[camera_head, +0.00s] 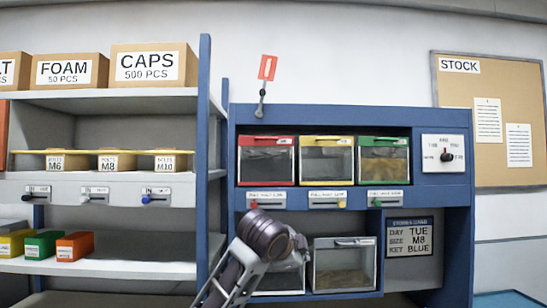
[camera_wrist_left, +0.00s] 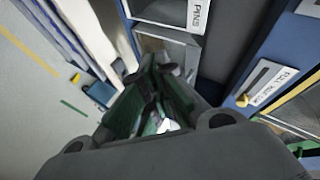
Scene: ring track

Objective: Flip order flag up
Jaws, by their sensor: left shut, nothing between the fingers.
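The order flag (camera_head: 267,67) is a small red plate with a white mark. It stands up on a thin grey stalk above the top left edge of the blue cabinet (camera_head: 330,118), leaning slightly right. My left gripper (camera_head: 298,247) is low in front of the cabinet's lower bins, well below the flag and apart from it. Its fingers are partly hidden by my own wrist. In the left wrist view my left gripper (camera_wrist_left: 160,68) is shut and empty, and the flag is not seen there. My right gripper is in neither view.
Clear-fronted bins with red (camera_head: 266,160), yellow (camera_head: 326,160) and green (camera_head: 384,160) tops fill the cabinet's upper row. A rotary dial (camera_head: 446,156) is at right. A shelf with boxes (camera_head: 150,66) stands at left. Space around the flag is clear.

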